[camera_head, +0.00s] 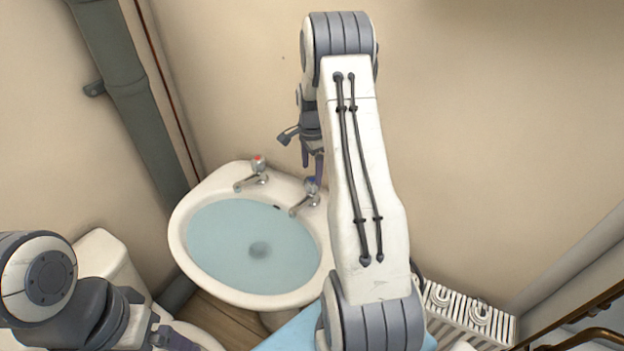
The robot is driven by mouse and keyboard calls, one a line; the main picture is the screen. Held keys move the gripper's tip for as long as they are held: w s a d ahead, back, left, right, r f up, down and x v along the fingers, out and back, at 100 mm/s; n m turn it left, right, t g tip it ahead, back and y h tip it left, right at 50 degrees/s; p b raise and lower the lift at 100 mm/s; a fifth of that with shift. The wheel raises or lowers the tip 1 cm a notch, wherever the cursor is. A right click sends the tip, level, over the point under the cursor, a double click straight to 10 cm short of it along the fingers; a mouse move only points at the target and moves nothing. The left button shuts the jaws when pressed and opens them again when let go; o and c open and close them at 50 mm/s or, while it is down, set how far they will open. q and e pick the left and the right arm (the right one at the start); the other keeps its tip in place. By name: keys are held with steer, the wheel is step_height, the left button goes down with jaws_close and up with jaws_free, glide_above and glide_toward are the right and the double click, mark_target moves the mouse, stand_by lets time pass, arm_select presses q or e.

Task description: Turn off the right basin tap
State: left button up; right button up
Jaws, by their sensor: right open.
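The white basin (178,240) stands against the wall and holds bluish water. The right basin tap (306,203) is chrome, on the basin's back right, its spout pointing toward the bowl. The left tap (253,177) has a red mark on top. My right gripper (312,170) points down just above the right tap's head, its jaws open and partly hidden by my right arm. A dark finger overlaps or nearly touches the tap head; I cannot tell if they touch. My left gripper (176,341) is low at the left, apart from the basin; its jaw opening is unclear.
A thick grey pipe (130,95) runs down the wall on the left. A white cistern (103,258) stands left of the basin. A white radiator (468,318) is at the lower right. A light blue surface (290,335) shows below the basin.

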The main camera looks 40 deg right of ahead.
mark_target(312, 179)
step_height(312, 179, up, 6)
steer(key=shift+b, duration=0.4)
step_height(312, 179, down, 11)
steer(key=shift+r+p, duration=0.2)
steer(key=shift+p, duration=0.85)
